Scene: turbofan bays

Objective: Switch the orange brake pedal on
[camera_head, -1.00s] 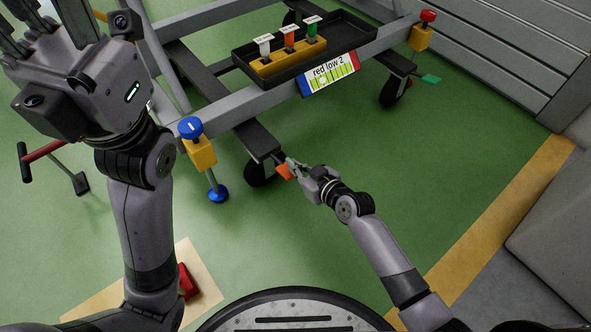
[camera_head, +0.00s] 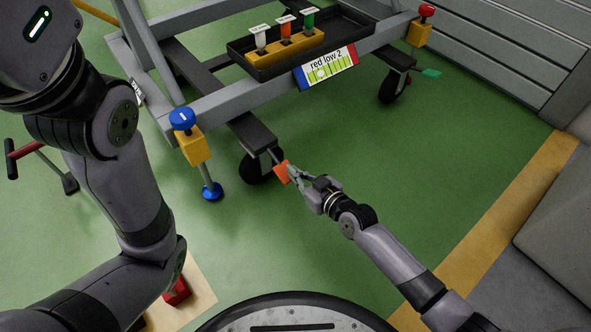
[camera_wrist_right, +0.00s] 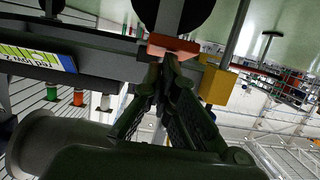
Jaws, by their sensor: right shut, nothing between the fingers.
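The orange brake pedal (camera_head: 281,173) sticks out beside the black caster wheel (camera_head: 254,167) at the cart's near corner. My right gripper (camera_head: 291,174) is shut and empty, with its fingertips at the pedal's right edge. The right wrist view shows the pedal (camera_wrist_right: 173,46) as a flat orange plate just past the shut fingertips (camera_wrist_right: 166,65). They look in contact or nearly so; I cannot tell which. Only my left arm shows at the left of the head view; its fingers are out of the picture.
The grey cart carries a black tray (camera_head: 265,73) with several coloured-tag pieces and a "red low 2" sign (camera_head: 328,68). A yellow jack with a blue knob (camera_head: 182,119) stands left of the pedal. Green floor right of my gripper is clear.

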